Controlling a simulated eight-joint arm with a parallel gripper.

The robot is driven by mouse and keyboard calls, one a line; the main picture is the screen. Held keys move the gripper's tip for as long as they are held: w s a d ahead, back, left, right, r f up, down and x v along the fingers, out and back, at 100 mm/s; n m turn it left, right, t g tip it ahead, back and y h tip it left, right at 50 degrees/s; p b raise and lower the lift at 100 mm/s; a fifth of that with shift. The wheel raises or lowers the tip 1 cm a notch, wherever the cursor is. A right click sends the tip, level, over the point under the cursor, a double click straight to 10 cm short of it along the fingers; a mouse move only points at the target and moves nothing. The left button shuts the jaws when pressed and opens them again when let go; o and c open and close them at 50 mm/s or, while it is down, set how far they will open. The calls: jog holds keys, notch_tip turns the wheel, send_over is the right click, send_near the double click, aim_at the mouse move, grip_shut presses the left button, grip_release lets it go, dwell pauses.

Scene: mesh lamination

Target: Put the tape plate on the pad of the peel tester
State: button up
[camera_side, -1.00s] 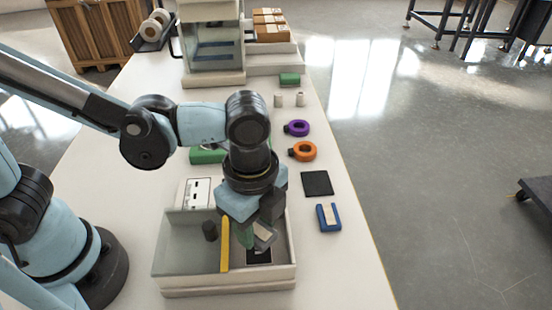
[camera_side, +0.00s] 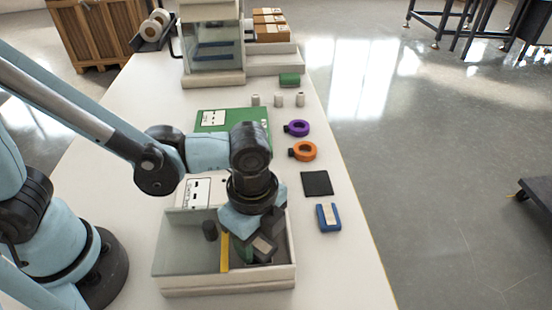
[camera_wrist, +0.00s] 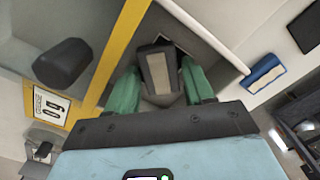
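My gripper (camera_wrist: 162,88) has green fingertips on either side of the tape plate, a dark grey block with a beige strip (camera_wrist: 158,72). It looks shut on the plate, which also shows tilted in the side view (camera_side: 262,246). The gripper is low inside the peel tester, a pale open box (camera_side: 228,285) with a clear wall, right of its yellow bar (camera_side: 225,252). The dark pad with a pale edge (camera_wrist: 184,46) shows only partly beyond the plate; the plate and gripper hide the rest. I cannot tell whether plate and pad touch.
A black knob (camera_side: 210,230) stands left of the yellow bar. Outside the box on the right lie a blue holder (camera_side: 321,226), a black square (camera_side: 316,183), and orange (camera_side: 302,151) and purple (camera_side: 297,128) rings. A green mat (camera_side: 240,116) lies behind my arm.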

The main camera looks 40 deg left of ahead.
aim_at(258, 243)
notch_tip(258, 243, up, 12)
jog(key=w+a+n+t, duration=0.2)
jog(key=a+n+t, duration=0.1)
jog(key=a+n, duration=0.6)
jog(key=w+a+f+n+t, duration=0.1)
jog(key=w+a+n+t, duration=0.2)
jog(key=a+n, duration=0.6)
jog(key=a+t, duration=0.1)
jog(key=a, duration=0.1)
jog(key=shift+w+a, duration=0.2)
jog(key=shift+a, duration=0.1)
jog(key=shift+f, duration=0.1)
